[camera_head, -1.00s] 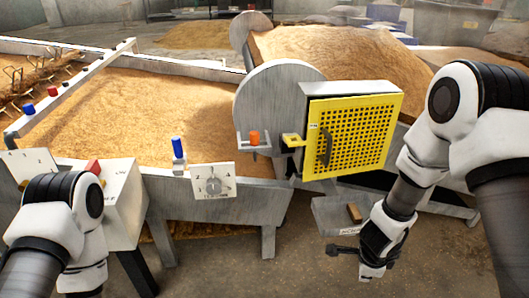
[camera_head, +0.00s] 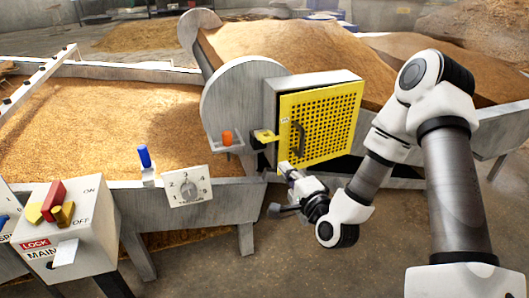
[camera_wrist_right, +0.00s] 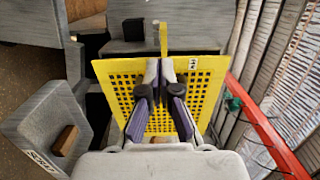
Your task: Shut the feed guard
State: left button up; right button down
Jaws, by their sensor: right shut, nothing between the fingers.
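The feed guard (camera_head: 340,115) is a yellow perforated panel with a dark handle (camera_head: 298,138), on the front of a grey housing (camera_head: 310,80). I cannot tell how wide any gap behind it is. A yellow tab (camera_head: 264,135) with a black block is at its left. My right gripper (camera_head: 286,170) is shut and empty, just below the guard's lower left corner in the head view. In the right wrist view its fingers (camera_wrist_right: 164,68) point at the guard (camera_wrist_right: 211,85) and cover its middle. I cannot tell if they touch it. My left gripper is out of view.
A control box (camera_head: 65,225) with coloured switches stands at the lower left. A dial plate (camera_head: 186,188) and a blue lever (camera_head: 145,158) sit on the grain bed's front edge. An orange knob (camera_head: 227,138) is left of the guard. A red bar (camera_wrist_right: 270,130) runs right in the wrist view.

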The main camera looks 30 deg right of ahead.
jog(key=w+d+b, duration=0.1)
jog(key=w, duration=0.9)
jog(key=shift+w+d, duration=0.2)
jog(key=shift+w+b, duration=0.45)
jog(key=shift+w, duration=0.75)
jog(key=shift+d, duration=0.1)
